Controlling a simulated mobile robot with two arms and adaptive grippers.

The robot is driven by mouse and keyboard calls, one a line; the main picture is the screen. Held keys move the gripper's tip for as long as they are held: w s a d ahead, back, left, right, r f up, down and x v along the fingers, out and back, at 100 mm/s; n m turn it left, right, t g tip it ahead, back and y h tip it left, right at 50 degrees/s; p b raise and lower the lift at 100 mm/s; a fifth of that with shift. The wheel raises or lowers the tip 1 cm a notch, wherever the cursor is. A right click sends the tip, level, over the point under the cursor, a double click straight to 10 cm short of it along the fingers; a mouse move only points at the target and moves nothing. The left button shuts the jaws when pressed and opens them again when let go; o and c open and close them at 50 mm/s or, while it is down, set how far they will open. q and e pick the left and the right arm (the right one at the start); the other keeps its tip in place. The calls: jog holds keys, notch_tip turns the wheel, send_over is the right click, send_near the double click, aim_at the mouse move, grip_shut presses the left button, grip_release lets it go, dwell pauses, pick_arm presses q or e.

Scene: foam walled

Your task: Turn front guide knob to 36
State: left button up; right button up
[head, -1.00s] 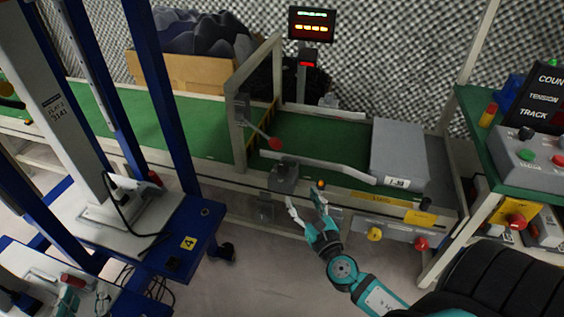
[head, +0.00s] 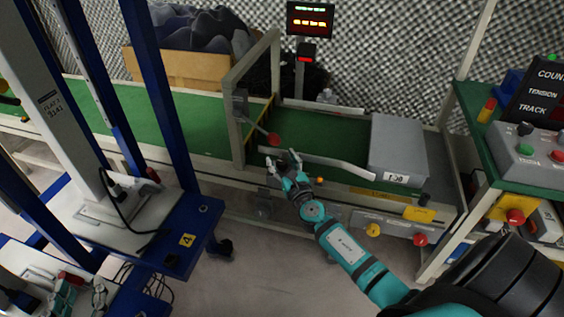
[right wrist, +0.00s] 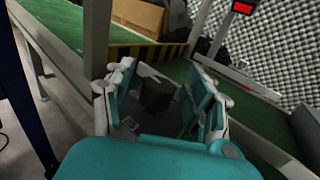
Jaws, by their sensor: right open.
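The front guide knob (right wrist: 156,94) is a dark, blocky knob on a grey mount beside the conveyor. In the right wrist view it stands between the fingers of my right gripper (right wrist: 163,105), with gaps at its sides. The gripper is open. In the head view my right gripper (head: 284,161) is over the front edge of the conveyor and mostly hides the knob and mount. A teal and grey gripper, my left one (head: 80,298), shows small at the lower left; its jaw state is unclear. No knob reading is legible.
A pale guide rail (head: 330,164) runs along the green belt (head: 200,125), near a red-tipped lever (head: 273,139). A grey box (head: 398,150) stands to the right. A blue frame (head: 165,100) is at left and a control panel (head: 535,160) at right.

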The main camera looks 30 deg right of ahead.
grip_shut()
jog(key=shift+f, duration=0.1)
dwell(0.3)
